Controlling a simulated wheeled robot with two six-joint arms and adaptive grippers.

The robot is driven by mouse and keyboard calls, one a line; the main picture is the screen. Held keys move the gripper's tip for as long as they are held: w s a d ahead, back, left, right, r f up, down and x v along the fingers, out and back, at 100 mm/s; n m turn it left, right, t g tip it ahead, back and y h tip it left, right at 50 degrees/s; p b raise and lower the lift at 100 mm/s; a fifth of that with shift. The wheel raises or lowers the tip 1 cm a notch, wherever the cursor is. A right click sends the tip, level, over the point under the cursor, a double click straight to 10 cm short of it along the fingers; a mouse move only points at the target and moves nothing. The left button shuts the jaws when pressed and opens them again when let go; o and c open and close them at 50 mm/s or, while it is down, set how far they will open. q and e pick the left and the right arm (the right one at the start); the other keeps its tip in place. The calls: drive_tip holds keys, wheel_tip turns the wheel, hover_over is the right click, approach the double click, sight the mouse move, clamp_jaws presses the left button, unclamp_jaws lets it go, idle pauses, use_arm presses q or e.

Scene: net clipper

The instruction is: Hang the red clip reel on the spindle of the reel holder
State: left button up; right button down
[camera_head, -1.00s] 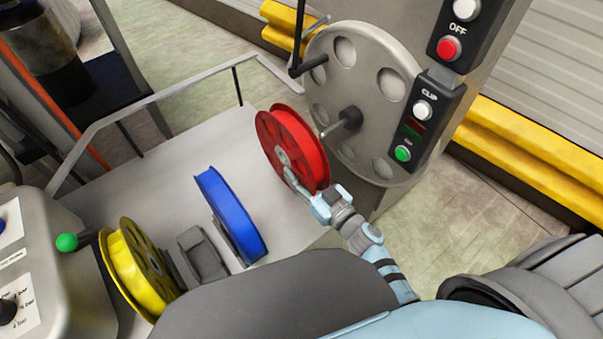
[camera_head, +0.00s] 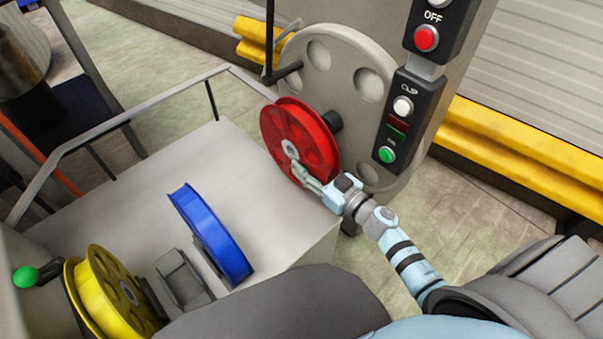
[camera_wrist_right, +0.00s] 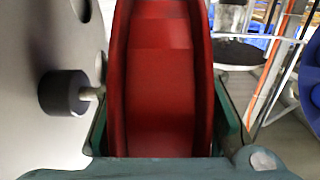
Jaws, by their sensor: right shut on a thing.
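The red clip reel (camera_head: 300,140) is upright in my right gripper (camera_head: 303,172), which is shut on its lower rim. In the right wrist view the red reel (camera_wrist_right: 160,90) fills the space between the fingers. The grey reel holder disc (camera_head: 345,70) stands behind it. The holder's dark spindle (camera_head: 334,121) shows just past the reel's right edge, its tip hidden there. In the right wrist view the spindle (camera_wrist_right: 65,93) points toward the reel's left flange, and the reel is beside it, not visibly around it. My left gripper is not in view.
A blue reel (camera_head: 210,235) and a yellow reel (camera_head: 110,295) stand on the grey table (camera_head: 130,190). A button panel (camera_head: 400,120) is right of the disc, close to my right arm. A black rod (camera_head: 269,35) rises at the disc's left.

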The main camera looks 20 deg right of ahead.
drive_tip(key=w+d+b, duration=0.2)
drive_tip(key=d+b, duration=0.1)
drive_tip(key=d, duration=0.3)
drive_tip(key=shift+w+d, duration=0.15)
drive_tip(key=shift+d, duration=0.2)
drive_tip(key=shift+f, duration=0.15)
idle(0.4)
drive_tip(key=c, duration=1)
unclamp_jaws()
drive_tip(key=shift+o, duration=0.3)
drive_tip(key=v, duration=1.2)
